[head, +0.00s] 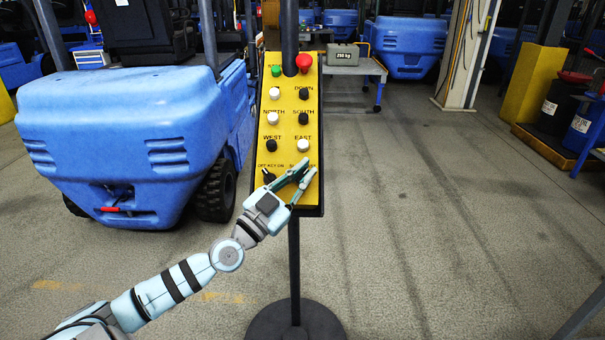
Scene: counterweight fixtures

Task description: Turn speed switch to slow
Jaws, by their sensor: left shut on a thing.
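The yellow control panel (290,100) stands on a black post. Its lowest row has a black switch (268,175) on the left, under an off/on label. A second label is at the lower right, where the speed switch would sit; my fingers cover that spot. My left gripper (311,166) reaches in from the lower left, with its fingertips at that lower right spot. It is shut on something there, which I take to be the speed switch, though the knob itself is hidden. Which way it points cannot be seen. My right gripper is not in view.
Above are a green button (276,71), a red stop button (304,62) and several black and white buttons. The round black base (295,322) stands on the floor. A blue forklift (120,140) is at the left.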

